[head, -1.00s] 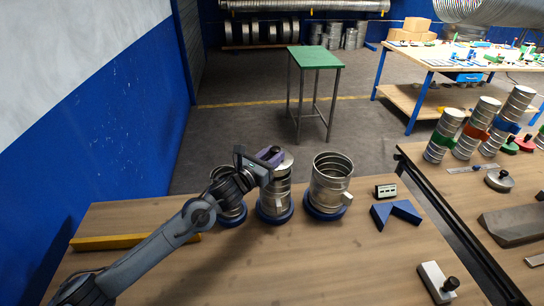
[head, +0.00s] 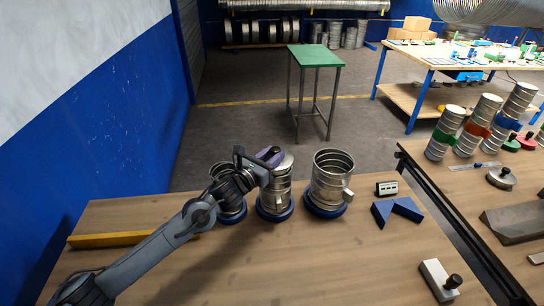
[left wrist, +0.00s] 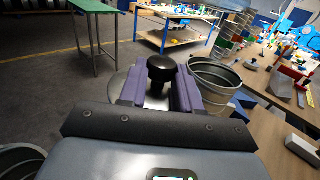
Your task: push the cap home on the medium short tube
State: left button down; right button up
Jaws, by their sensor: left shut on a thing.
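The medium short tube (head: 273,195) is a ribbed metal duct standing upright in a blue ring base, in the middle of three. The cap (head: 287,163) is a grey metal disc at the tube's top, with a black knob (left wrist: 161,68). My left gripper (head: 270,154) is over the cap, its purple fingers shut on the knob; it also shows in the left wrist view (left wrist: 162,92). The gripper hides part of the cap and rim, so I cannot tell how deep the cap sits. My right gripper is not in view.
A wider open tube (head: 330,180) stands close on the right, and another tube (head: 228,206) on the left, partly behind my arm. A blue angled block (head: 397,211) and a small dark box (head: 387,188) lie further right. The front middle of the table (head: 300,265) is clear.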

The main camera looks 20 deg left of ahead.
pick_arm(q)
jog(key=shift+f, duration=0.35)
jog(key=shift+f+b, duration=0.35)
jog(key=shift+b, duration=0.05)
jog(key=shift+f+b, duration=0.5)
jog(key=shift+f, duration=0.1)
jog(key=c, duration=0.7)
grip_release()
jog(key=shift+s, duration=0.1)
jog(key=shift+v, duration=5.3)
jog(key=shift+r, duration=0.15)
